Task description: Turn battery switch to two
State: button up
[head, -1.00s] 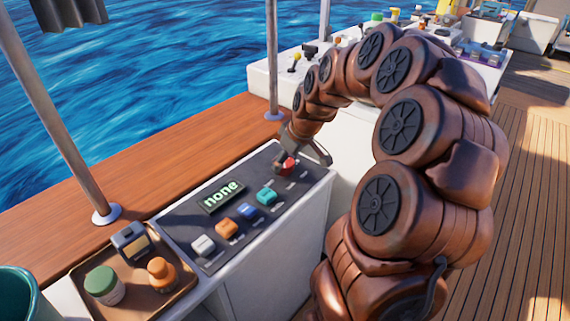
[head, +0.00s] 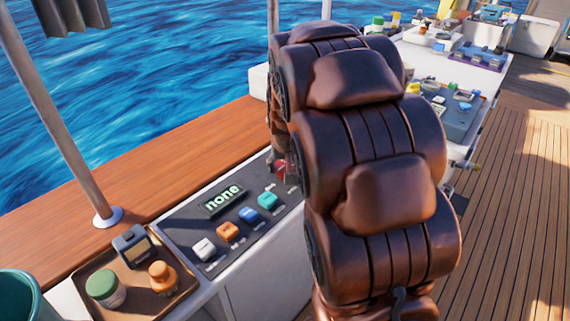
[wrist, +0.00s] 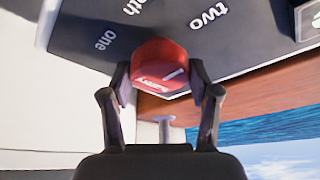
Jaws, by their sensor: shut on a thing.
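The red battery switch knob (wrist: 158,68) sits on the dark panel in the wrist view, with a white mark and lettering on its face. My gripper (wrist: 160,88) is shut on it, one finger on each side. The label "two" (wrist: 208,17) is at the upper right of the knob and "one" (wrist: 105,40) at the upper left; a partly cut-off label between them ends in "oth". In the head view, only a bit of the red knob (head: 280,170) shows beside my arm, which hides most of the gripper. The panel display (head: 222,197) reads "none".
White, orange, blue and teal knobs (head: 268,201) line the panel (head: 190,224). A brown tray (head: 85,285) at the lower left holds a green-lidded jar, an orange-topped item and a small device. A metal post (head: 60,120) stands on the wooden ledge (head: 150,160).

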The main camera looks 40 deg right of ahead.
jog(key=shift+m, duration=0.4)
jog(key=o, duration=1.2)
jog(key=shift+c, duration=0.2)
jog(key=v, duration=1.2)
jog(key=shift+a, duration=0.15)
